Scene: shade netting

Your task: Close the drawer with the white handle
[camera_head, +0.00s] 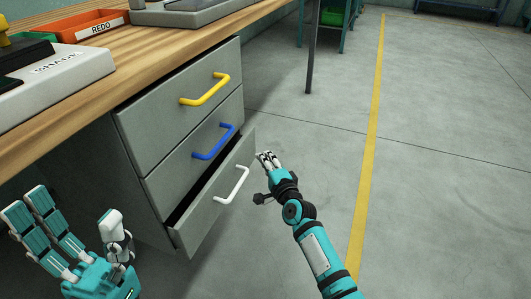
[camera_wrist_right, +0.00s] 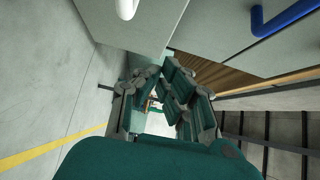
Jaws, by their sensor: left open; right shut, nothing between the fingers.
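The bottom drawer (camera_head: 209,208) with the white handle (camera_head: 232,186) is pulled partly out of the grey cabinet; a dark gap shows above its front. My right gripper (camera_head: 268,160) is shut and empty, just right of the drawer front's far upper corner. I cannot tell if it touches the drawer. In the right wrist view the drawer front (camera_wrist_right: 140,28) and part of the white handle (camera_wrist_right: 127,8) show at the top, beside my shut fingers (camera_wrist_right: 165,95). My left gripper (camera_head: 75,215) is open and empty at the lower left, left of the drawer and apart from it.
The drawers with the yellow handle (camera_head: 206,90) and blue handle (camera_head: 214,143) above look shut. The wooden tabletop (camera_head: 150,62) carries a red REDO tray (camera_head: 88,26) and a grey-white device (camera_head: 50,85). Grey floor is free to the right, with a yellow line (camera_head: 373,120).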

